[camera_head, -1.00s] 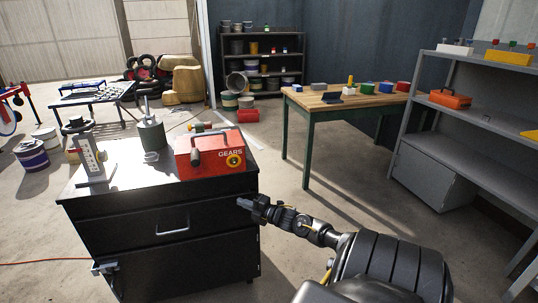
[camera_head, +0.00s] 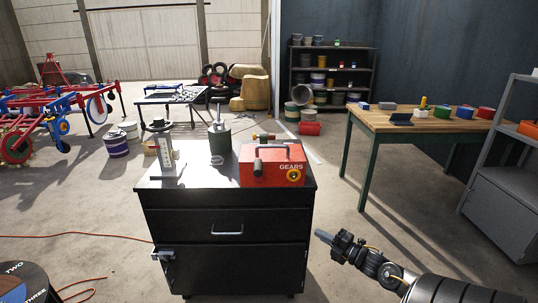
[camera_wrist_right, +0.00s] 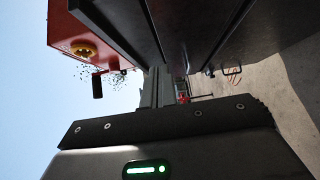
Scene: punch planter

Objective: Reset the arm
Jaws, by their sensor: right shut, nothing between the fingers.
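My right gripper (camera_head: 325,237) is shut and empty, at the right side of the black cabinet (camera_head: 228,252) in the head view. It points left, and its tip shows just right of the cabinet's lower front; I cannot tell the exact gap. The right arm comes in from the lower right corner. In the right wrist view, a red box (camera_wrist_right: 75,30) is at the upper left, dark cabinet surfaces fill the top, and the grey gripper body crosses the bottom. My left gripper is not in view.
On the cabinet stand the red GEARS box (camera_head: 270,170), a dark green pot (camera_head: 219,140) and an upright device with a scale (camera_head: 167,158). A wooden table (camera_head: 405,121) and a grey shelf (camera_head: 505,200) stand to the right. Floor between cabinet and table is clear.

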